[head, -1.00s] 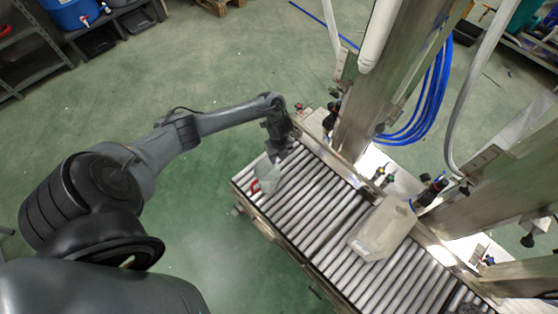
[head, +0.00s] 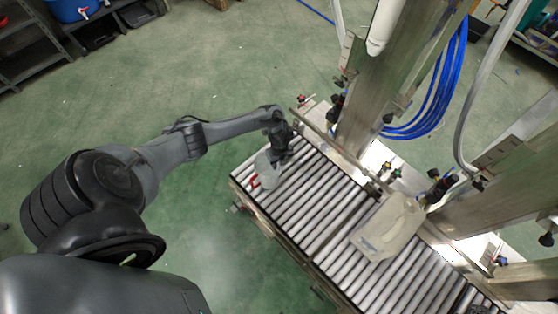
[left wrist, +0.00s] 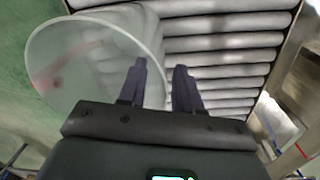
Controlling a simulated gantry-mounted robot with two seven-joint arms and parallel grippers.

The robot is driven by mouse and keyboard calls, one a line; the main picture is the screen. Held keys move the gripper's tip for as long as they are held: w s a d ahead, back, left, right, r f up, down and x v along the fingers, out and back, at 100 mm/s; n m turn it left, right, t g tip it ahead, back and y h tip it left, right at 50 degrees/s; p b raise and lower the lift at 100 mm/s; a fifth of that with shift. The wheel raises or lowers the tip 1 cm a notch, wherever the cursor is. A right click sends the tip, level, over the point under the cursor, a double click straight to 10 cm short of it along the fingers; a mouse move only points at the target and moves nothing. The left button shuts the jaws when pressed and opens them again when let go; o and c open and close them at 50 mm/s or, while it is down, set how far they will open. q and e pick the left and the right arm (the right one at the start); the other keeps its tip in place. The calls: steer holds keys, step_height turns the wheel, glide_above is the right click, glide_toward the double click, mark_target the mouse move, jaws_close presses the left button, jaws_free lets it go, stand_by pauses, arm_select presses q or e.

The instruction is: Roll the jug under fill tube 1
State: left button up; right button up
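A translucent round container with a red part (head: 264,172) stands at the left end of the roller conveyor (head: 310,205). In the left wrist view its wide rim and body (left wrist: 88,55) fill the upper left. A larger whitish jug (head: 388,228) stands farther right on the rollers. My left gripper (head: 281,158) is low over the rollers, close beside the round container on its right. In the left wrist view its two fingers (left wrist: 160,75) are apart, with rollers showing between them. The left finger overlaps the container's edge; I cannot tell whether they touch. My right gripper is out of view.
A white tube (head: 386,25) hangs beside a metal upright behind the conveyor; another pale tube (head: 470,100) is farther right. Blue hoses (head: 430,115) loop between uprights. Valves line the conveyor's rear side. Rollers are bare between the two containers.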

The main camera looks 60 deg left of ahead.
arm_select(q)
jaws_close()
steer(key=shift+w+f, duration=0.1)
steer(key=shift+w, duration=0.05)
steer(key=w+d+b, duration=0.5)
steer(key=w+b, duration=0.1)
steer(key=w, duration=0.4)
steer(key=shift+w+d, duration=0.15)
steer(key=shift+w, duration=0.1)
stand_by(0.6)
stand_by(0.3)
